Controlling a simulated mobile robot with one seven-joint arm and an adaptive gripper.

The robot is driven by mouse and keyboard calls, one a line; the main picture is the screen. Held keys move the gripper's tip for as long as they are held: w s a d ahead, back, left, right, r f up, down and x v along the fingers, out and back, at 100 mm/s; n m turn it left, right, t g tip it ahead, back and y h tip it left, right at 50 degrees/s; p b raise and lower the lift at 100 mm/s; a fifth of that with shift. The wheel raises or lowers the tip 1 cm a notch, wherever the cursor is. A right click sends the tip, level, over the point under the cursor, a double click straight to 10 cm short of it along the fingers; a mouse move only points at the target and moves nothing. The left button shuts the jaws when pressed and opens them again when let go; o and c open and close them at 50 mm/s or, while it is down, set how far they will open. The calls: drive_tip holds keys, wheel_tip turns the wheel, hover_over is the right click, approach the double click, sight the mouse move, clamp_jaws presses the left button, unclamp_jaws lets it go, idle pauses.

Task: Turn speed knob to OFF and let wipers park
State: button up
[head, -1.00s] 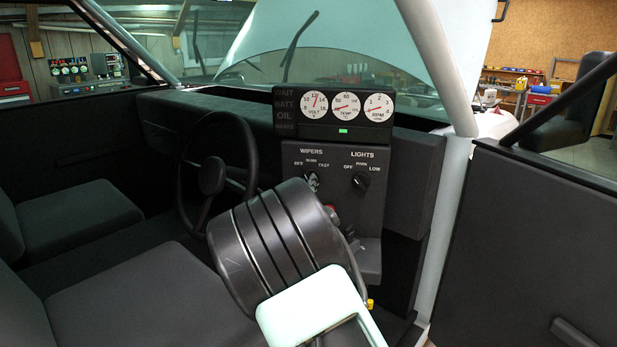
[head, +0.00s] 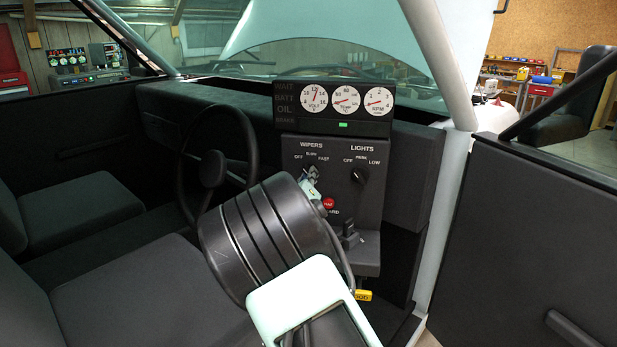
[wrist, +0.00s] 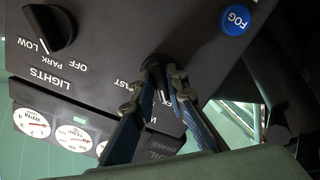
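The dark WIPERS knob (head: 314,172) is on the upright panel under the gauges, with OFF, SLOW and FAST printed around it. My gripper (head: 310,187) is at the knob, just below and in front of it in the head view. In the wrist view, which is upside down, my two fingers (wrist: 162,72) stand close together on either side of the knob (wrist: 157,62). I cannot tell whether they press on it. The fingers partly hide the knob, and its exact pointing is unclear. No wiper arm is visible on the windshield (head: 330,62).
The LIGHTS knob (head: 358,175) is right of the WIPERS knob. Below are a red hazard button (head: 328,204), a lever (head: 350,236) and a yellow tag (head: 363,295). A blue FOG button (wrist: 235,20) shows in the wrist view. The steering wheel (head: 181,165) is at left.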

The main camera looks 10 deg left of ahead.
drive_tip(key=shift+s, duration=0.1)
drive_tip(key=s, duration=1.1)
drive_tip(key=shift+s+a, duration=0.35)
drive_tip(key=shift+s, duration=0.05)
